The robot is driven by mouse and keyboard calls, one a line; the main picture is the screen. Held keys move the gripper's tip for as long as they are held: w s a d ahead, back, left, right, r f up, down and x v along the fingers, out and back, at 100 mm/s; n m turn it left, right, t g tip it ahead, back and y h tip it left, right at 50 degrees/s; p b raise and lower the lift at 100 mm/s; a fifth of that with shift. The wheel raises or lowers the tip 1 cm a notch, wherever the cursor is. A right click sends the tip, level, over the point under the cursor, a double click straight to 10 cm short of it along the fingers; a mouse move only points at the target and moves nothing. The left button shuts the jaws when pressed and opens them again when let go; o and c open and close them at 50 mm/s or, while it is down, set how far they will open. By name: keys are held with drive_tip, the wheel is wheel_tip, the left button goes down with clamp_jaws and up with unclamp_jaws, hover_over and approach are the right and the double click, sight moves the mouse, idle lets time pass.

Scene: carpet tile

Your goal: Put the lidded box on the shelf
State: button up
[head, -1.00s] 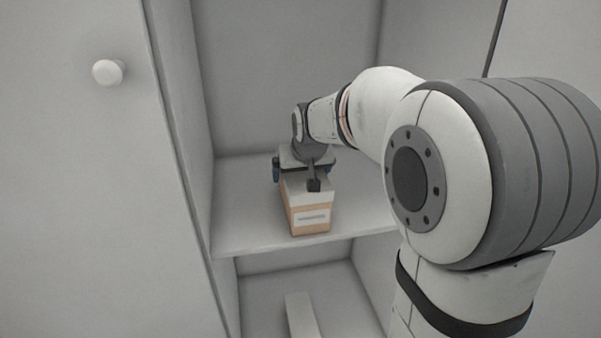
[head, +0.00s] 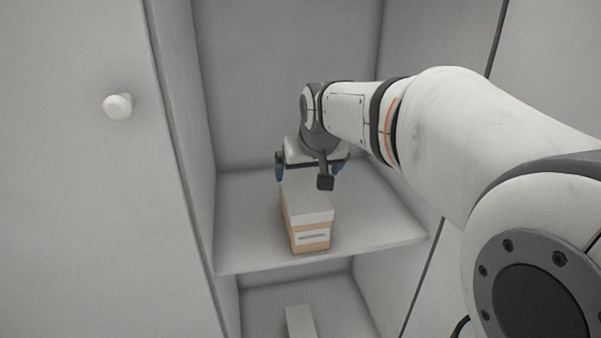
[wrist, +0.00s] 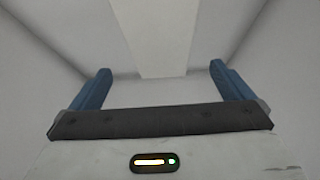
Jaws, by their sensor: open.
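The lidded box (head: 308,225), orange-tan with a pale lid and a white label on its front, sits upright on the shelf (head: 370,228) inside the cabinet. In the wrist view the pale lid (wrist: 155,40) shows ahead of the fingers. My gripper (head: 312,170) is open, above and behind the box's front, with its blue fingers apart from each other. In the wrist view the space between the fingertips (wrist: 160,80) is empty, and the fingers look clear of the box. The box's far end is partly hidden by my gripper in the head view.
A pale block-like object (head: 300,322) stands in the lower compartment. The cabinet door (head: 75,200) with a round knob (head: 117,106) is at the left. The shelf has free room on both sides of the box.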

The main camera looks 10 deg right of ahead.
drive_tip(key=s+f+g, duration=0.2)
drive_tip(key=s+f, duration=0.5)
drive_tip(key=s, duration=0.3)
drive_tip(key=s+f+g, duration=0.3)
drive_tip(key=s+f, duration=0.5)
drive_tip(key=s, duration=0.3)
drive_tip(key=shift+s+d, duration=0.15)
drive_tip(key=shift+s, duration=0.1)
drive_tip(key=shift+r, duration=0.1)
drive_tip(key=shift+c, duration=0.6)
